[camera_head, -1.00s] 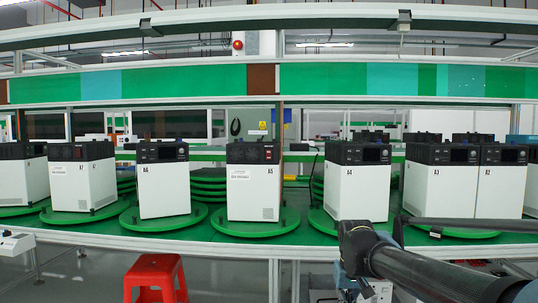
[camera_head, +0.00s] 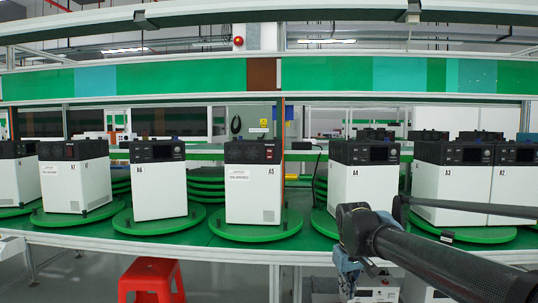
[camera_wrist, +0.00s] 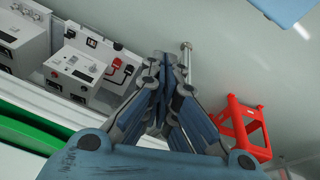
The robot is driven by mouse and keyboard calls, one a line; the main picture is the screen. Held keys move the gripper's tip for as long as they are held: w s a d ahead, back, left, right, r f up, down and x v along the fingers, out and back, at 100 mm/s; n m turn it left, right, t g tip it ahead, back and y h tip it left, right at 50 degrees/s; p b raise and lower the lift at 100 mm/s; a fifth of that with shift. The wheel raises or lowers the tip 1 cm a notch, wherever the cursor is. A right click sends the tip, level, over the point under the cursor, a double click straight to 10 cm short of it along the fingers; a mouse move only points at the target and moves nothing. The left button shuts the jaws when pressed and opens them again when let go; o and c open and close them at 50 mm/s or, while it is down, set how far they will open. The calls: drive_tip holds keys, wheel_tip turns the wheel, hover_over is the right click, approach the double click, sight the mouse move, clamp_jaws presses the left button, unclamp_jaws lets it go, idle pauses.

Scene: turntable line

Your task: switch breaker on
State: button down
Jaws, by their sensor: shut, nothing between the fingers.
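My gripper (camera_wrist: 165,65) shows in the wrist view with its blue-grey fingers together and nothing between them. To its left stand white boxes with switches and knobs. The nearest panel has a red part (camera_wrist: 114,69) and another red and black part beside it; which one is the breaker I cannot tell. A lower white box (camera_wrist: 78,74) has a dark display and a red button. The fingers are apart from these boxes, as far as I can see. In the head view my gripper (camera_head: 346,280) hangs below the table's front edge, near a white box (camera_head: 378,288) on the lower level.
White units with black tops, such as the one marked A5 (camera_head: 253,190), stand on green turntables (camera_head: 256,232) along the line. A red stool (camera_head: 150,278) stands on the floor in front; it also shows in the wrist view (camera_wrist: 243,128). The floor between is clear.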

drive_tip(key=w+a+r+n+t+h, duration=0.15)
drive_tip(key=w+a+r+n, duration=0.25)
drive_tip(key=w+r+n, duration=0.6)
drive_tip(key=w+a+r+n+t, duration=0.2)
drive_tip(key=w+a+r+n, duration=0.35)
drive_tip(key=r, duration=0.75)
drive_tip(key=w+a+r+n+t, duration=0.2)
drive_tip(key=w+a+r+n, duration=0.3)
drive_tip(key=a+r+n, duration=0.3)
drive_tip(key=w+a+r+n+t+y, duration=0.1)
drive_tip(key=w+a+r+n+t, duration=0.1)
drive_tip(key=w+a+r+n, duration=0.3)
wheel_tip(320, 180, up, 6)
drive_tip(key=a+n, duration=0.2)
drive_tip(key=n, duration=0.2)
drive_tip(key=shift+w+a, duration=0.15)
drive_tip(key=shift+a, duration=0.2)
drive_tip(key=shift+w+y, duration=0.1)
drive_tip(key=shift+y, duration=0.15)
approach(270, 157)
wheel_tip(270, 157, down, 3)
drive_tip(key=w, duration=0.2)
drive_tip(key=shift+w+f, duration=0.1)
drive_tip(key=shift+w, duration=0.65)
